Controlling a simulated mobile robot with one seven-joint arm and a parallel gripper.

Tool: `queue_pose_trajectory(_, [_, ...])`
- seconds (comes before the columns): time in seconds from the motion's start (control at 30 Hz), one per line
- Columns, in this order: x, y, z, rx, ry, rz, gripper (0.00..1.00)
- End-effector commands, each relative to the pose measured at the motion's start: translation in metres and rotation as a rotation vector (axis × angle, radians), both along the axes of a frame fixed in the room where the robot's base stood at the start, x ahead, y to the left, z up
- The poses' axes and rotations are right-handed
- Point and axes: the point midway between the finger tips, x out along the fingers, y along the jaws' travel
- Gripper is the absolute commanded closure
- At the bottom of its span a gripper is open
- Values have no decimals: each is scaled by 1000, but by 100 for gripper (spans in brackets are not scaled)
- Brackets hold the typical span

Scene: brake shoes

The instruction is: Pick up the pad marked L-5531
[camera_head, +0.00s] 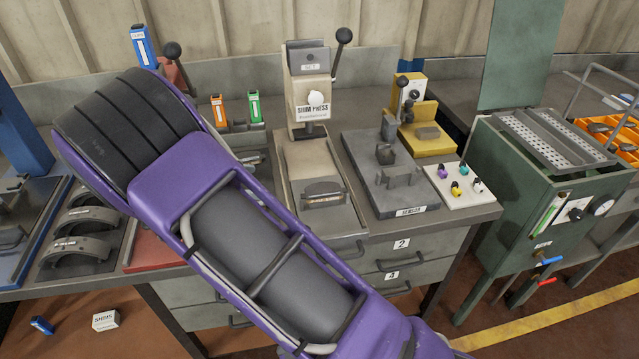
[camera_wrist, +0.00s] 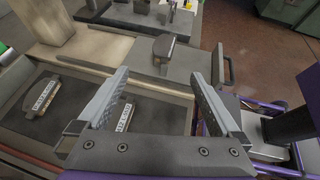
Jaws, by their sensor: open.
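My gripper (camera_wrist: 160,75) is open and empty in the wrist view, its two fingers wide apart above the bench. A dark pad (camera_wrist: 42,95) with a white label lies in a grey tray left of my left finger. A second labelled pad (camera_wrist: 126,114) lies in the same tray, partly hidden behind the left finger and seen between the fingers. Both labels are too small to read surely, so I cannot tell which is L-5531. In the head view my purple arm hides this tray and my gripper.
Another pad (camera_head: 323,190) lies on the shim press (camera_head: 311,95) base; it also shows in the wrist view (camera_wrist: 163,46). A grey fixture (camera_head: 390,185) and a white board with coloured knobs (camera_head: 459,187) stand to the right. Curved brake shoes (camera_head: 82,248) lie at left.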

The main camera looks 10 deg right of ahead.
Motion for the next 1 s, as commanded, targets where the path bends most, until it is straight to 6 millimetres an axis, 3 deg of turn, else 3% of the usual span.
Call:
queue_pose_trajectory(0.4, [14,-78,-38,0,-1,-6,0])
queue_pose_trajectory(0.77, [19,-109,-52,2,-2,-4,0])
queue_pose_trajectory(1.0, [19,-140,-68,2,-1,-5,0])
